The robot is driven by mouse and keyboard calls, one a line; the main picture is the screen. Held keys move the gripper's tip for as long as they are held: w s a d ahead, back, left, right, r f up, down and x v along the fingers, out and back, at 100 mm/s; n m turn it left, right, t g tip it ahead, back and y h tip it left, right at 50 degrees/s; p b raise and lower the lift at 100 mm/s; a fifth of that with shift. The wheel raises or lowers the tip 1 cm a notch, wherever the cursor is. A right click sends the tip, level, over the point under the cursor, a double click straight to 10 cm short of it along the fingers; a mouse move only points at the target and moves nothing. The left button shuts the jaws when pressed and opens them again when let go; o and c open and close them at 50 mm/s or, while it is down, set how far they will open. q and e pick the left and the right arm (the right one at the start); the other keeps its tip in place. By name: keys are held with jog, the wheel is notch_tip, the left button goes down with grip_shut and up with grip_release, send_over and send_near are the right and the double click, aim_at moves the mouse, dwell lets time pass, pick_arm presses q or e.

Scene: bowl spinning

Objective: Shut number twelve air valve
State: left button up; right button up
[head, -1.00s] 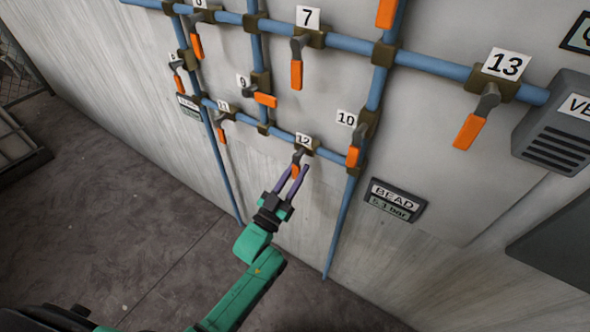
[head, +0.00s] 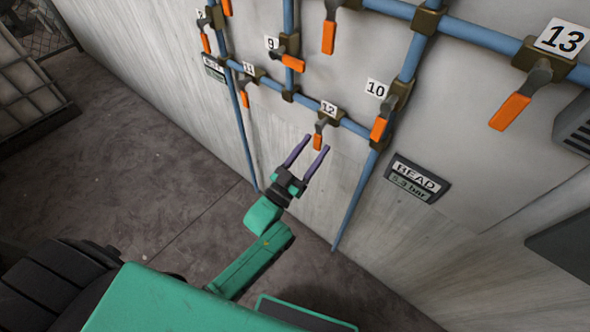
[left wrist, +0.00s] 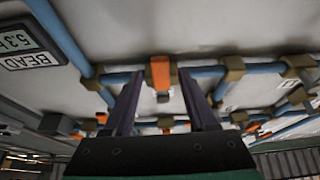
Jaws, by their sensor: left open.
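The number twelve valve has a grey hub and a short orange handle (head: 317,142), below its white "12" label (head: 328,108) on the lower blue pipe. The handle hangs down, across the line of that pipe. My left gripper (head: 318,146) is open, with its two purple fingers pointing up at the handle. In the left wrist view the orange handle (left wrist: 160,71) shows in the gap between the dark fingertips (left wrist: 161,82). Whether the fingers touch it I cannot tell. My right gripper is not in view.
Valve 10 (head: 380,129) is close on the right, with valve 11 (head: 244,98) and valve 9 (head: 292,62) to the left. A "BEAD" display (head: 416,181), reading about 5.3 bar, is on the wall. The floor below (head: 150,190) is clear.

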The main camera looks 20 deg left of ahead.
pick_arm(q)
jog(key=b+v, duration=0.1)
jog(key=v, duration=1.1)
jog(key=s+a+f+g+y+p, duration=0.15)
jog(key=f+g, duration=0.25)
jog(key=f, duration=0.7)
jog(key=s+a+f+g+y+p, duration=0.1)
jog(key=s+a+f+g+y, duration=0.2)
jog(key=f, duration=0.8)
jog(key=s+a+f+g+y+p, duration=0.1)
jog(key=s+a+f+g, duration=0.2)
jog(key=s, duration=0.9)
jog(key=s+a+f+n+g+y+p, duration=0.1)
jog(key=s+a+f+g, duration=0.3)
jog(key=s+f+g, duration=0.6)
notch_tip(320, 180, down, 4)
jog(key=shift+s+a+r+n+y+p, duration=0.25)
jog(key=shift+s+y+p, duration=0.25)
jog(key=shift+s+y, duration=0.3)
jog(key=shift+f, duration=0.1)
